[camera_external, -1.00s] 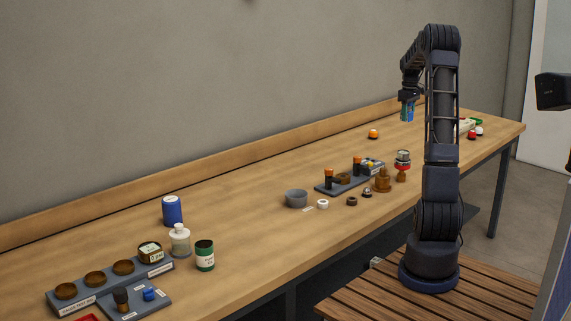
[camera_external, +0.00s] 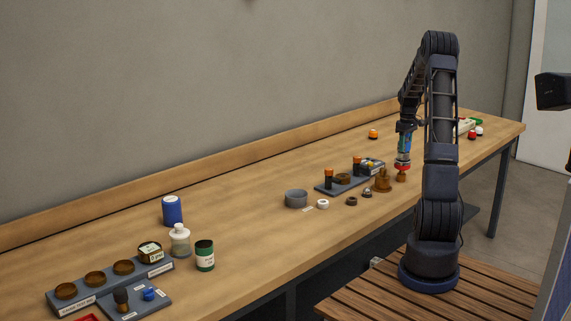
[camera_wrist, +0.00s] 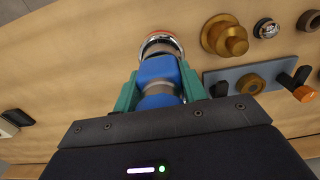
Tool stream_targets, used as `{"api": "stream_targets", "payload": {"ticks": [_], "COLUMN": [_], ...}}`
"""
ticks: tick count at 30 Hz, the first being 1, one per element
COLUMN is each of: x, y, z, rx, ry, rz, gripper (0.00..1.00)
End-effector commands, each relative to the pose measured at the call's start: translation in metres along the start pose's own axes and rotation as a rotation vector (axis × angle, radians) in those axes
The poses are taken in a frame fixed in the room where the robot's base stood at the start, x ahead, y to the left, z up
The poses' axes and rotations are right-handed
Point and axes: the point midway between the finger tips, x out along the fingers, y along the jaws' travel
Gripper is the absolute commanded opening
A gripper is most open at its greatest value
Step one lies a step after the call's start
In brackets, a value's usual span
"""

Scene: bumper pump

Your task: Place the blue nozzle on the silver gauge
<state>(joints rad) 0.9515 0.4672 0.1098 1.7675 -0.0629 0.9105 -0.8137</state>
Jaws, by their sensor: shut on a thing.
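My gripper (camera_wrist: 158,92) is shut on the blue nozzle (camera_wrist: 158,70), with teal fingers on either side of it. In the external view my gripper (camera_external: 404,142) points down at the far part of the bench. Directly below it stands the silver gauge (camera_external: 403,164), with a red band and a brown base; its silver rim (camera_wrist: 161,38) shows just beyond the nozzle in the wrist view. The nozzle is over the gauge and looks close to or touching it; the gap cannot be made out. The gauge's top face is mostly hidden.
A brass stepped part (camera_external: 382,182) stands just left of the gauge. A grey rack (camera_external: 326,187) with orange-capped parts lies further left. Small rings (camera_external: 352,201) sit near the front edge. An orange-topped part (camera_external: 373,134) stands behind on clear bench.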

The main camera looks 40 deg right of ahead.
Motion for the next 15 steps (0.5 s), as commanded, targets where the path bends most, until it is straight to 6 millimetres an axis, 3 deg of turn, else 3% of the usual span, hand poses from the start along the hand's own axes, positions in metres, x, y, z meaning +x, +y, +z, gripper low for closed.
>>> {"api": "stream_targets", "payload": {"ticks": [11, 12, 15], "x": [0.0035, 0.0036, 0.0034], "y": [0.0, 0.0, 0.0], "z": [-0.0001, 0.0, 0.0], "rx": [0.0, 0.0, 0.0], "ry": [0.001, 0.001, 0.001], "rz": [0.0, 0.0, 0.0], "gripper": [0.12, 0.47, 0.63]}}
